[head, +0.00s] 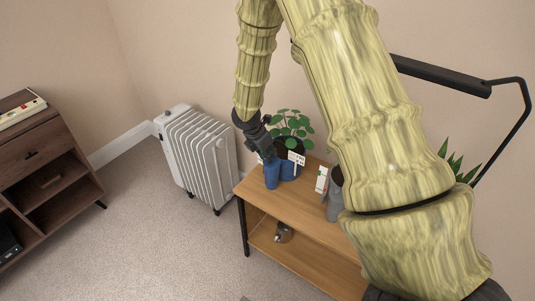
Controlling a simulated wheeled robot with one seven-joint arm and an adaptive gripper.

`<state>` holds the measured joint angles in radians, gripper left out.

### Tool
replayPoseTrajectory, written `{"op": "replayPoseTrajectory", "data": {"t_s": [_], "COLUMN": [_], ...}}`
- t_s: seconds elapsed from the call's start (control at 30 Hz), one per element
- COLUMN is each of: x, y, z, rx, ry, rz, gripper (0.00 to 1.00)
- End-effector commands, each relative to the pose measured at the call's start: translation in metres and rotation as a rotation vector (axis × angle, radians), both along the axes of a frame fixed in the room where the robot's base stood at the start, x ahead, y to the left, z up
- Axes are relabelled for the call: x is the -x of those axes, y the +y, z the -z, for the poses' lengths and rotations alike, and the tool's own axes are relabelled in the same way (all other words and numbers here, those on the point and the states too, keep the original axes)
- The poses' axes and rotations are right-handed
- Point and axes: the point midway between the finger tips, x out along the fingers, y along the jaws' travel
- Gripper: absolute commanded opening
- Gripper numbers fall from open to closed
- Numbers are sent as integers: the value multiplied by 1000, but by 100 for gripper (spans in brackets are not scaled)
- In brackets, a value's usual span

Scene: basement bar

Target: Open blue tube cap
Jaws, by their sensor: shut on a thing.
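The blue tube (271,176) stands upright near the left end of the wooden table (297,204). My gripper (267,154) reaches down from above and is shut at the tube's top end. The fingers hide most of the cap, so I cannot tell whether the cap is apart from the tube.
A leafy plant (291,124) in a blue pot (289,172) stands close to the tube's right. A small white box (321,180) and a grey container (334,205) are farther right. A white radiator (199,158) stands left of the table. A dark shelf unit (45,165) is at far left.

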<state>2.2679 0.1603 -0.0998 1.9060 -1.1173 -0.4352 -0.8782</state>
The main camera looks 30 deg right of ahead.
Motion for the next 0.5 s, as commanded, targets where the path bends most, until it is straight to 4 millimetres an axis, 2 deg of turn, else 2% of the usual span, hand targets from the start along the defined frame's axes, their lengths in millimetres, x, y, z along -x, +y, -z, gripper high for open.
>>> {"op": "replayPoseTrajectory", "data": {"t_s": [0.5], "x": [7], "y": [-3], "z": [-1], "rx": [-57], "ry": [-146], "rz": [-2], "gripper": [0]}}
